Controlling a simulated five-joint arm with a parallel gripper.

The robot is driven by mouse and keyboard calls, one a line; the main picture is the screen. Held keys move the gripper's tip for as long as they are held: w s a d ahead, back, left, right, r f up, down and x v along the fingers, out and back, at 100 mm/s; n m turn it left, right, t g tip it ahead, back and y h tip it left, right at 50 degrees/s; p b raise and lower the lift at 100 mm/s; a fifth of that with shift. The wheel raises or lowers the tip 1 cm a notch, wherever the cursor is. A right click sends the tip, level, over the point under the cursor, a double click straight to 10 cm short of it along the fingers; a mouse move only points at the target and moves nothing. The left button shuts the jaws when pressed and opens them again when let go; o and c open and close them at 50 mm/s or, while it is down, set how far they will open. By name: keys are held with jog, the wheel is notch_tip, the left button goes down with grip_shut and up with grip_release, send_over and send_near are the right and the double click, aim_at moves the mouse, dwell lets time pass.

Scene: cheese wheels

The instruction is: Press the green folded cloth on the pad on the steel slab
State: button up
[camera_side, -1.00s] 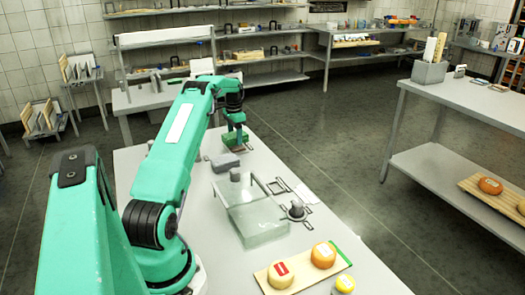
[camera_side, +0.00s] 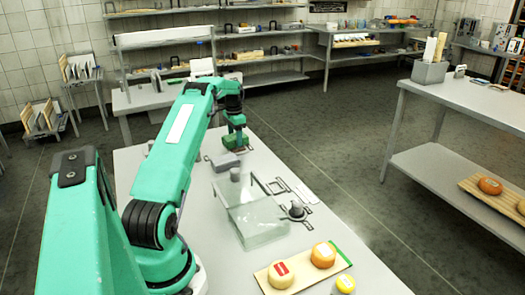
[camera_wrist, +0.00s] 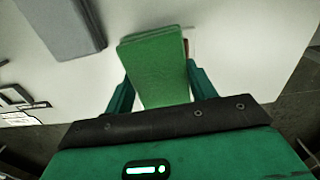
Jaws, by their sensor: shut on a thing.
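The green folded cloth (camera_side: 233,142) is held in my gripper (camera_side: 237,133), low over the far end of the pale work surface in the side view. In the wrist view the cloth (camera_wrist: 155,65) lies between the two green fingers of my gripper (camera_wrist: 160,78), which are shut on it. Its top end sticks out past the fingers. A narrow brown edge (camera_wrist: 186,47) shows beside the cloth; I cannot tell whether it is the pad. Whether the cloth touches what is beneath it is hidden. The steel slab (camera_side: 185,215) appears to be the grey bench top.
A grey block (camera_side: 226,162) lies just nearer than the cloth, and shows at upper left in the wrist view (camera_wrist: 62,28). A clear box (camera_side: 258,222), a dark grey knobbed piece (camera_side: 296,210) and a board of cheeses (camera_side: 262,281) stand nearer. The bench's right edge is close.

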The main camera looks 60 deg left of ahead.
aim_at(235, 136)
jog(key=shift+f, duration=0.55)
dwell(1.1)
jog(key=shift+r, duration=0.15)
jog(key=shift+r, duration=3.4)
